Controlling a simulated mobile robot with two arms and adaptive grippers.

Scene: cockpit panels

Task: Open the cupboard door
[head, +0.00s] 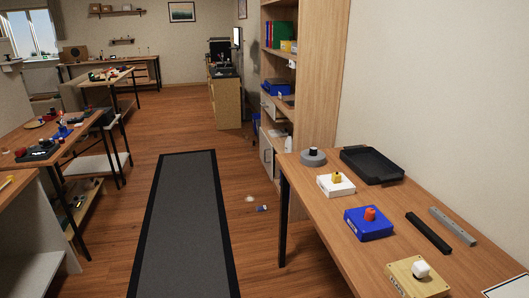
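A tall wooden shelf unit (322,60) stands against the right wall, some way ahead. Low in it is a light grey cupboard door (266,154), seen at a steep angle, with a dark upright handle. The door looks shut, and its lower right part is hidden behind the near table. Above it is a pale drawer front (267,106). Neither of my grippers is in view.
A wooden table (330,222) at right, in front of the shelf, holds a black tray (371,165) and several knob boxes. A dark mat (185,220) runs along the floor. A small blue item (262,208) lies on the floor before the shelf. Workbenches line the left.

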